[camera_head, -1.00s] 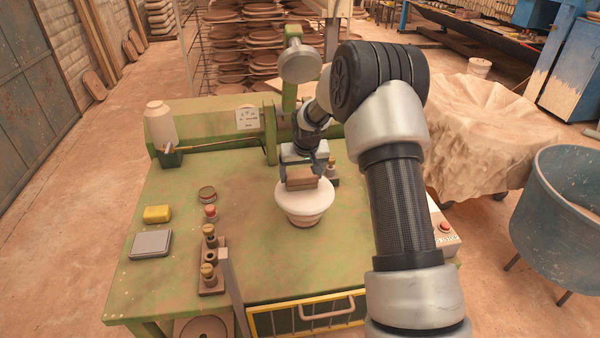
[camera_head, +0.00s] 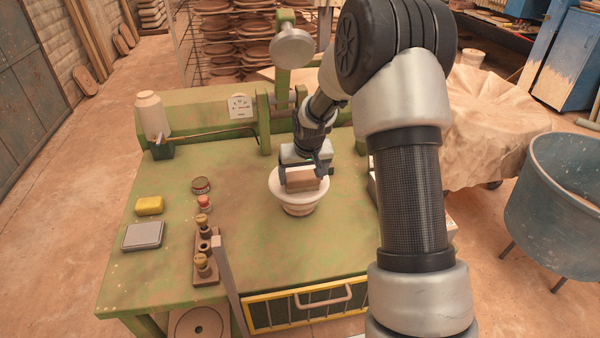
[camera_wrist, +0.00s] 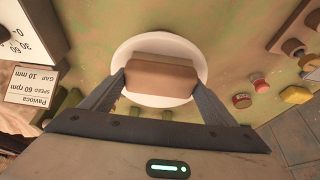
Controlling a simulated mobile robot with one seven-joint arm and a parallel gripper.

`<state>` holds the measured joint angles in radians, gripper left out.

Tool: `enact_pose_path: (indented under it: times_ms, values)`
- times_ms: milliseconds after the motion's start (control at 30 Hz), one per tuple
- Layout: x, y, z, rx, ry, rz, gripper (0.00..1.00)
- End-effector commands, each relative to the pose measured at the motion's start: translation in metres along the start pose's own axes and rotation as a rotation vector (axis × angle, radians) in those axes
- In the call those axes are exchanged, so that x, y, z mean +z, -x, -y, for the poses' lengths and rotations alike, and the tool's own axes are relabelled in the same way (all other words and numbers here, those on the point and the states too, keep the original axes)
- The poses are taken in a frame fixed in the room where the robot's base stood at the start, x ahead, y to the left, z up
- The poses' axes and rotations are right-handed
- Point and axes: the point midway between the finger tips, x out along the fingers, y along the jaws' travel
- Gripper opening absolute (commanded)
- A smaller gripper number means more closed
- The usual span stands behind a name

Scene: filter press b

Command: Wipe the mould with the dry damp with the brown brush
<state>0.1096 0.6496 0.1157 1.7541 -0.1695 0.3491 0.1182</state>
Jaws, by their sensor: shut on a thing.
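The white round mould (camera_head: 298,204) stands on the green table, its wide top tapering to a narrower base. My gripper (camera_head: 303,176) is shut on a brown block-shaped brush (camera_head: 303,182), directly over the mould's top. In the wrist view the brush (camera_wrist: 162,78) spans between the two fingertips, and the mould's pale rim (camera_wrist: 160,42) shows around it. The brush hides the middle of the mould; I cannot tell whether it touches the surface.
On the table's left lie a yellow sponge (camera_head: 149,206), a grey flat box (camera_head: 144,236), a small round tin (camera_head: 201,185) and a red knob (camera_head: 204,202). A brown block with brass knobs (camera_head: 206,258) stands near the front. A yellow-framed guard (camera_head: 308,306) is at the front edge.

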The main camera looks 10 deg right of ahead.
Motion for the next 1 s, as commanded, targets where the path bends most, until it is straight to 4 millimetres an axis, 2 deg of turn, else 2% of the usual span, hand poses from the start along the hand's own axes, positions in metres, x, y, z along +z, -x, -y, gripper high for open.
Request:
enact_pose_path:
  times_ms: [100, 267, 533, 833, 1000]
  values:
    - [0.006, 0.0, -0.001, 0.001, -0.001, 0.006, 0.53]
    - [0.003, 0.001, -0.001, 0.001, -0.001, 0.007, 0.53]
    - [-0.019, -0.007, 0.002, 0.0, -0.001, 0.004, 0.53]
    - [-0.03, -0.011, 0.004, 0.0, -0.001, 0.003, 0.53]
    - [-0.043, -0.019, 0.006, 0.0, 0.0, 0.003, 0.53]
